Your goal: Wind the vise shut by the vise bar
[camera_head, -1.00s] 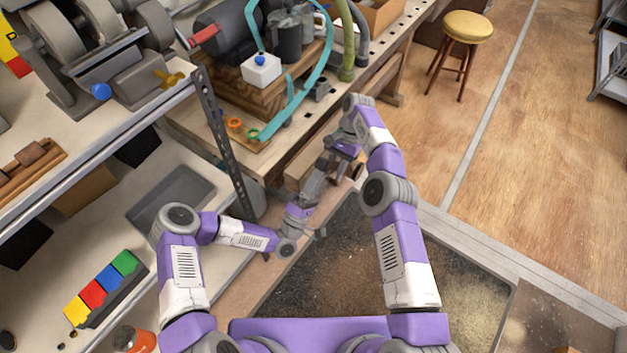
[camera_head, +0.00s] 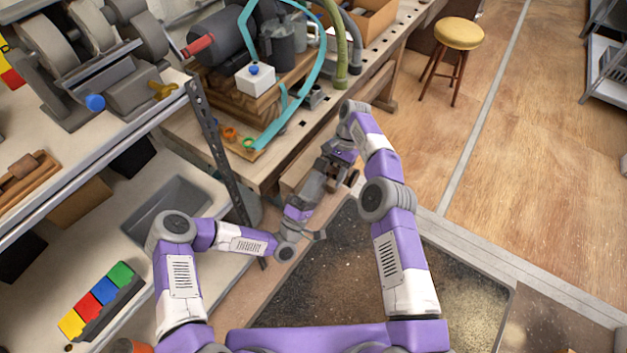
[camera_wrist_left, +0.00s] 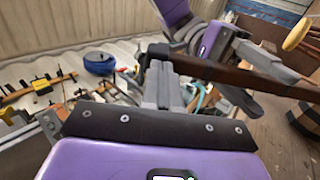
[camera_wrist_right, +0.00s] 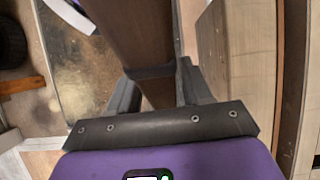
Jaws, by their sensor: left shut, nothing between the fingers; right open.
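My left gripper (camera_head: 314,186) and right gripper (camera_head: 334,168) are close together at the front edge of the wooden workbench (camera_head: 181,133). In the left wrist view, the left gripper (camera_wrist_left: 162,82) is shut and empty. A long dark brown bar-like piece (camera_wrist_left: 245,76) crosses just beyond its fingertips; I cannot tell if they touch. In the right wrist view, the right gripper (camera_wrist_right: 157,88) is open, with a dark brown wooden piece (camera_wrist_right: 128,30) running between and beyond its fingers. I cannot tell whether these pieces are the vise bar. The vise is largely hidden by my grippers in the head view.
A metal shelf upright (camera_head: 215,145) stands left of the bench. A sink-like grey tray (camera_head: 165,208) and colored bins (camera_head: 97,300) are on the left shelf. A teal hose (camera_head: 275,120) lies on the bench. A yellow stool (camera_head: 459,35) stands on open floor at right.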

